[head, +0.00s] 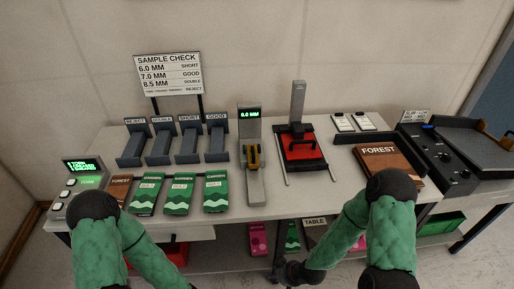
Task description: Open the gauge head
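The gauge (256,184) stands at the middle of the table, a narrow grey device with a green display reading 0.0 MM on its upright. Its yellow and dark head (254,157) sits low in front of the upright; whether a gap lies under it is too small to tell. My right gripper (290,273) is a dark shape at the bottom, below the table's front edge and well apart from the gauge. Its fingers are too unclear to tell open from shut. My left forearm runs out of the bottom edge, so the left gripper is out of view.
Green packets (180,194) and a brown packet (120,188) lie left of the gauge. Several labelled grey holders (160,148) stand behind them. A red-bedded press (302,147) is right of the gauge. A brown FOREST box (388,166) lies further right, beside a black control unit (440,160).

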